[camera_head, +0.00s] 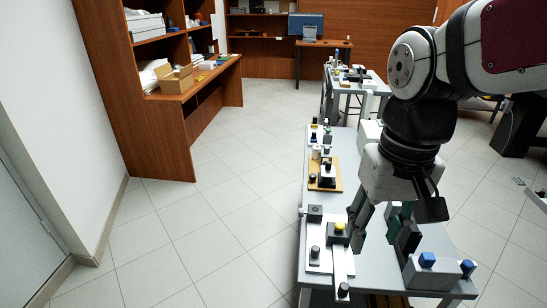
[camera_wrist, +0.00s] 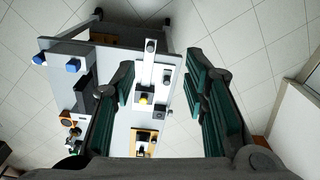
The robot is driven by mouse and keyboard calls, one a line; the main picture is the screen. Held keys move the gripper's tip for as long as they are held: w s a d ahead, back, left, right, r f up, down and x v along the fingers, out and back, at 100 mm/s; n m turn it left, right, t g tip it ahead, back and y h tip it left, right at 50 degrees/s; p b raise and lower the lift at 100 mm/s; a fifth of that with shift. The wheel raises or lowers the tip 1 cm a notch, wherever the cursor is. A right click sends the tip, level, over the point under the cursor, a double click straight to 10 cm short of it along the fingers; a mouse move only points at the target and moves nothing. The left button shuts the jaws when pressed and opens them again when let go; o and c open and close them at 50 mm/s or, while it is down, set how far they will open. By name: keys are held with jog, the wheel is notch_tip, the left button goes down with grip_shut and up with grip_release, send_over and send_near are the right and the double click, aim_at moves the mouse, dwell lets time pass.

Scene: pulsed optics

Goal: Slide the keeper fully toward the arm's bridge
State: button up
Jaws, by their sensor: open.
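A white fixture plate (camera_head: 316,232) lies on the near left part of the grey bench. A white bar (camera_head: 339,262) runs across it toward the front edge, with a black knob (camera_head: 343,289) at its near end. A dark block with a yellow knob (camera_head: 339,227) sits at the bar; the knob also shows in the wrist view (camera_wrist: 143,98). I cannot tell for sure which part is the keeper or the bridge. My gripper (camera_head: 379,232) is open and empty, right of the yellow knob. In the wrist view its fingers (camera_wrist: 159,90) are spread on both sides of the fixture.
A black knob (camera_head: 315,251) and a grey block (camera_head: 315,212) stand on the plate's left side. A wooden-based fixture (camera_head: 326,178) stands farther back. Bare grey bench top (camera_head: 368,270) lies between the front fixtures.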

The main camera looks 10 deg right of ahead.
jog(key=w+f+m, duration=0.1)
jog(key=w+f, duration=0.5)
jog(key=w, duration=0.6)
jog(key=p, duration=0.1)
send_near(316, 248)
jog(key=shift+m, duration=0.4)
jog(key=f+b, duration=0.1)
jog(key=f, duration=0.3)
jog(key=f+b, duration=0.1)
jog(key=f, duration=0.4)
jog(key=shift+w+f+b, duration=0.2)
jog(key=shift+f+b, duration=0.05)
jog(key=shift+b, duration=0.15)
jog(key=shift+c, duration=0.3)
grip_shut()
